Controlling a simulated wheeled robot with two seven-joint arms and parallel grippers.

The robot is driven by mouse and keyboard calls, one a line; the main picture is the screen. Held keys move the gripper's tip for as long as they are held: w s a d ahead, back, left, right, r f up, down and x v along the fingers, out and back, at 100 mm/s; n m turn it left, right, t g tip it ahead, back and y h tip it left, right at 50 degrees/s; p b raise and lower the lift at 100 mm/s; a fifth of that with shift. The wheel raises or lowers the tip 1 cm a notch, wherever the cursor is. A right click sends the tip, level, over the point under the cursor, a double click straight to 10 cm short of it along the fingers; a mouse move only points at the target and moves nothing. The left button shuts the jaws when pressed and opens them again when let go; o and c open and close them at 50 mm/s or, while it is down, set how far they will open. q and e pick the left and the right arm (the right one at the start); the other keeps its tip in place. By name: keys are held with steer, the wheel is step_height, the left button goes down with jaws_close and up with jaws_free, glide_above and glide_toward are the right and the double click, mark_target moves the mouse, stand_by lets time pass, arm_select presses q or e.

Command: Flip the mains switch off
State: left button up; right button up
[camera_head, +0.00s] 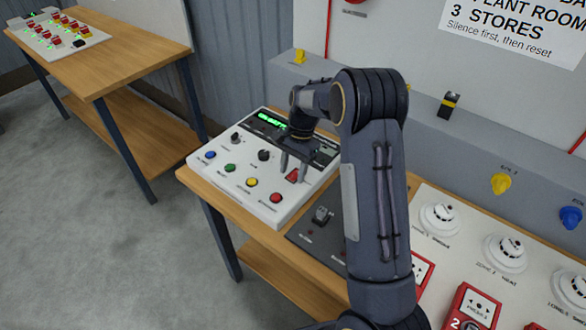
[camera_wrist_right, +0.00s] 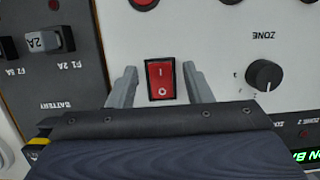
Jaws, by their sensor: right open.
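The mains switch (camera_wrist_right: 160,80) is a red rocker marked I and O in a black frame on the white panel (camera_head: 210,158). In the head view the red switch (camera_head: 293,175) shows at the panel's right side, partly behind the fingers. My right gripper (camera_head: 293,164) points down over it. In the right wrist view the two grey fingers of this gripper (camera_wrist_right: 160,73) stand apart on either side of the rocker, with nothing between them but the switch below. I cannot tell which half of the rocker is pressed in. My left gripper is not in view.
The panel has a green-lit display (camera_head: 271,119), coloured buttons and a black ZONE knob (camera_wrist_right: 264,75). A dark fuse board (camera_head: 315,233) lies beside it. White detectors (camera_head: 440,217) and red call points (camera_head: 471,308) stand to the right. Another bench (camera_head: 130,50) is at the back left.

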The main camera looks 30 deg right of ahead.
mark_target(297, 172)
steer(key=b+v, duration=0.1)
steer(key=v, duration=0.6)
steer(key=shift+d+r, duration=0.1)
steer(key=shift+r, duration=0.25)
steer(key=s+a+r+n+t+y, duration=0.1)
steer(key=s+a+r+n+t, duration=0.25)
steer(key=s, duration=0.75)
steer(key=s+a+r+n+t, duration=0.2)
steer(key=s+a+r+n, duration=0.3)
steer(key=s, duration=0.6)
steer(key=s+a+f+n+t, duration=0.1)
steer(key=s+a+f+n, duration=0.2)
steer(key=s, duration=0.4)
steer(key=shift+s+a+f, duration=0.15)
steer(key=shift+a+f, duration=0.05)
steer(key=shift+a, duration=0.1)
